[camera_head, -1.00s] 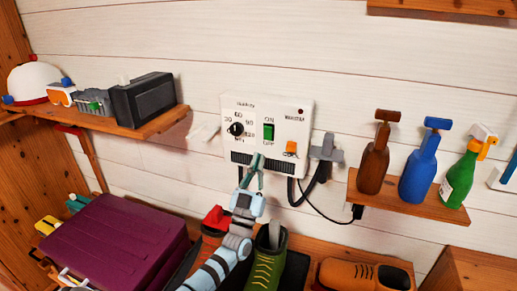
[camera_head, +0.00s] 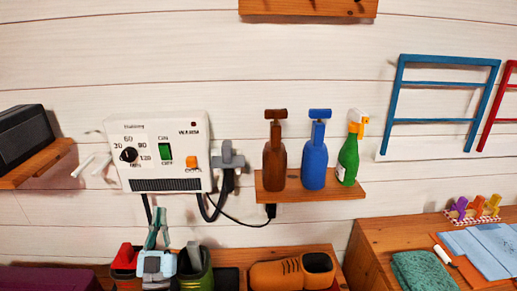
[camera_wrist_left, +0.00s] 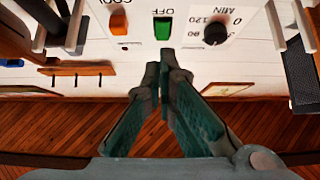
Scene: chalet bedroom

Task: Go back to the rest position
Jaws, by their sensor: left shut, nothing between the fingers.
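My left gripper (camera_head: 157,228) is in front of the wall, just below the white control panel (camera_head: 180,131) in the head view. Its green fingers are together with nothing between them. It also shows in the left wrist view (camera_wrist_left: 164,75), where the panel (camera_wrist_left: 187,27) appears upside down beyond the fingertips. The panel has a black dial (camera_head: 129,155), a green switch (camera_head: 165,151) and an orange button (camera_head: 191,162). The gripper's body hides part of the footwear below it. My right gripper is in neither view.
Boots (camera_head: 195,272) and an orange shoe (camera_head: 292,272) stand close below and right of the gripper. Brown, blue and green bottles (camera_head: 348,160) stand on a small shelf (camera_head: 310,193). Cables (camera_head: 215,208) hang under the panel. A wooden surface (camera_head: 375,260) with cloths is at right.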

